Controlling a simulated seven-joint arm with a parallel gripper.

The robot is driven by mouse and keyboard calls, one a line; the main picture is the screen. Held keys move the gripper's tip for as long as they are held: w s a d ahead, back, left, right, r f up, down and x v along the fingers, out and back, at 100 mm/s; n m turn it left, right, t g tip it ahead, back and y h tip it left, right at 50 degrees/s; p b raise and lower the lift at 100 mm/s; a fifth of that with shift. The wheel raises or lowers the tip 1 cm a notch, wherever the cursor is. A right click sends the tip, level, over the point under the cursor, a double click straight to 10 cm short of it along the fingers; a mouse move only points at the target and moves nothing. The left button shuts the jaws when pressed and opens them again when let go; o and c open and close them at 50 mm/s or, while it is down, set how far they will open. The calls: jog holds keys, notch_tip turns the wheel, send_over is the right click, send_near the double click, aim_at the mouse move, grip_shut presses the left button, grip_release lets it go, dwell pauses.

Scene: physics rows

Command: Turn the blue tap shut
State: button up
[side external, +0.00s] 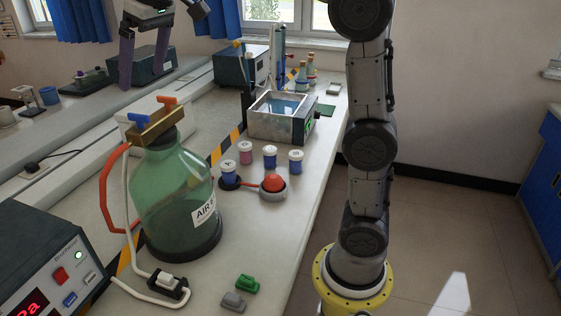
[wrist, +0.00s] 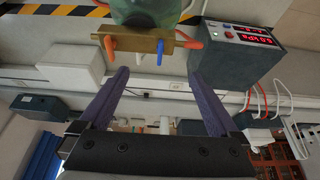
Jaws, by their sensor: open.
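The blue tap (side external: 139,120) is a small handle on a brass block (side external: 156,127) atop a green glass bottle (side external: 173,195). An orange tap (side external: 167,100) sits on the same block. In the wrist view the blue tap (wrist: 161,50) points toward my gripper, beside the orange tap (wrist: 109,48). My gripper (side external: 142,80) is open and empty, with its purple fingers hanging near the block in the side view. In the wrist view the blue tap appears between the fingertips (wrist: 158,74) but beyond them, with no visible contact.
An orange hose (side external: 106,190) and a white cable run left of the bottle. A box with a red display (side external: 40,270) stands at front left. Several lidded jars, a red dome (side external: 273,183) and a water bath (side external: 285,125) stand to the right.

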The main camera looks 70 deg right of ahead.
jog(key=s+v, duration=0.1)
jog(key=v, duration=0.7)
jog(key=s+f, duration=0.2)
jog(key=s, duration=0.5)
jog(key=s+f, duration=0.7)
jog(key=f, duration=0.3)
jog(key=s+f, duration=0.7)
jog(key=f, duration=0.4)
jog(key=shift+d+t, duration=0.35)
jog(key=shift+t, duration=0.05)
jog(key=shift+s, duration=0.1)
notch_tip(320, 180, down, 3)
jog(key=shift+f, duration=0.2)
